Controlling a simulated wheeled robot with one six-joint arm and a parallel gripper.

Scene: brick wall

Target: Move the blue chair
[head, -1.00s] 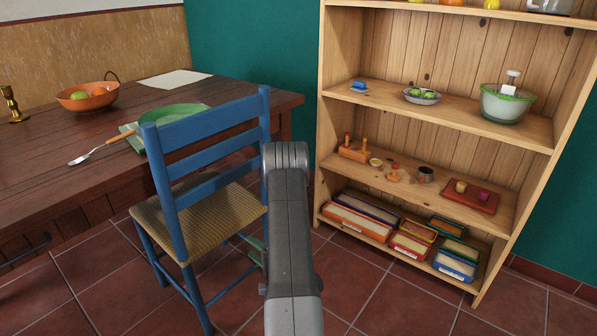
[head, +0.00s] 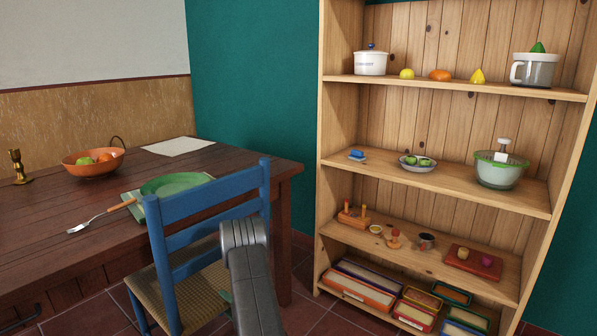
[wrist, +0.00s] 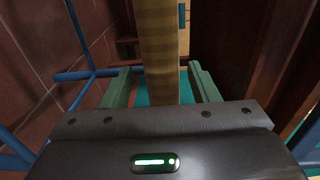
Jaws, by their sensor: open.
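The blue chair (head: 208,202) has a slatted blue back and a woven tan seat (head: 200,296). It stands upright at the near side of the dark wooden table (head: 75,235). My arm crosses in front of its right side, and my gripper's fingers are mostly hidden there in the head view. In the wrist view, my gripper (wrist: 162,80) has two green fingers spread apart. A striped woven strip, the chair's seat (wrist: 158,45), shows between them, with gaps on both sides. Blue chair rails (wrist: 85,74) show to the left.
On the table are an orange fruit bowl (head: 93,163), a green plate (head: 172,184), a fork (head: 98,218) and a candlestick (head: 18,167). A pine shelf (head: 325,120) with kitchen items and boxes stands at right. Tiled floor lies between the chair and shelf.

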